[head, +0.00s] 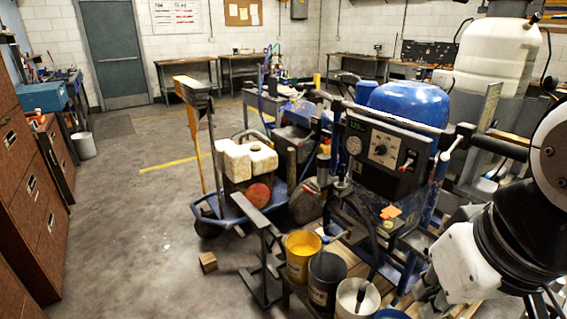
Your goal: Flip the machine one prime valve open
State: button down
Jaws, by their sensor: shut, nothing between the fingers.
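The line striper (405,105) with a blue rounded tank stands right of centre. A lever with a pale handle (455,142) sticks out at the panel's right. No readable label shows which lever is the prime valve. My gripper (426,291) is at the lower right, below the panel and apart from both levers. It looks shut and empty; its fingertips are small and partly hidden by my arm.
Yellow (301,257), dark (326,281) and white (357,299) buckets stand in front of the striper. A large white tank (497,60) stands behind right. The floor at left is mostly clear.

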aim_at(309, 190)
jog(key=i+j+z, duration=0.1)
jog(key=i+j, duration=0.45)
jog(key=i+j+z, duration=0.1)
jog(key=i+j, duration=1)
jog(key=j, duration=0.25)
jog(key=i, duration=0.45)
jog(key=l+z, duration=0.05)
jog(key=l, duration=0.05)
